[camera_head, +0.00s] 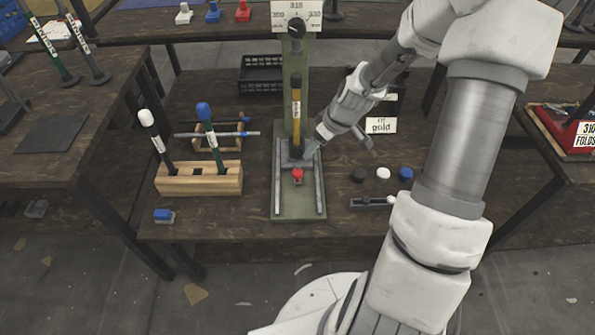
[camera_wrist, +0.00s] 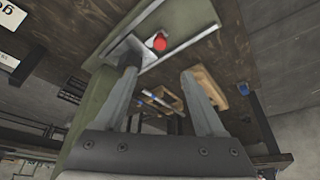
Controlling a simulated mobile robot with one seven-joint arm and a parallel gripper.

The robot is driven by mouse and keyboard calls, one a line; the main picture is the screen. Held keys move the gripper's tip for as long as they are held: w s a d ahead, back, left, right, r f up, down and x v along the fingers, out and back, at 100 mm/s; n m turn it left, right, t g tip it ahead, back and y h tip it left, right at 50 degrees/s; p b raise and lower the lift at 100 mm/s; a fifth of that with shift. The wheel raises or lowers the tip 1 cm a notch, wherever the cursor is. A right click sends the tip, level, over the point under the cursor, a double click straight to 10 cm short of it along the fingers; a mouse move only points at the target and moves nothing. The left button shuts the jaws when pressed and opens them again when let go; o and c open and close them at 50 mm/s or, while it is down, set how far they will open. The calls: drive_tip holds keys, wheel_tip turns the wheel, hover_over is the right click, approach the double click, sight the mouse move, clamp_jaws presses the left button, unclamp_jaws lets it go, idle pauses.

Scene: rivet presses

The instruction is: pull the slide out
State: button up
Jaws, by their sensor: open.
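A green press (camera_head: 307,205) stands upright in the middle of the table. Its slide (camera_head: 296,160) is a grey plate between two rails at the base, with a red knob (camera_head: 297,174) at its front. In the wrist view the red knob (camera_wrist: 159,42) shows beyond my fingertips. A rod with a yellow and black body (camera_head: 296,110) stands upright above the slide. My gripper (camera_head: 313,147) is at the right side of the slide, partly hidden by my own wrist. In the wrist view its two fingers are apart (camera_wrist: 160,73) with nothing held; one tip overlaps the slide plate, contact unclear.
A wooden block (camera_head: 200,180) with two upright tools stands left of the press, with a small blue piece (camera_head: 164,215) in front. White, blue and dark round caps (camera_head: 383,173) and a grey holder (camera_head: 370,203) lie to the right. A black crate (camera_head: 262,75) is behind.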

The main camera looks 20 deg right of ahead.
sight(298, 172)
drive_tip(key=b+x, duration=0.4)
drive_tip(key=x, duration=1.3)
drive_tip(key=shift+f, duration=0.1)
clamp_jaws()
idle(0.8)
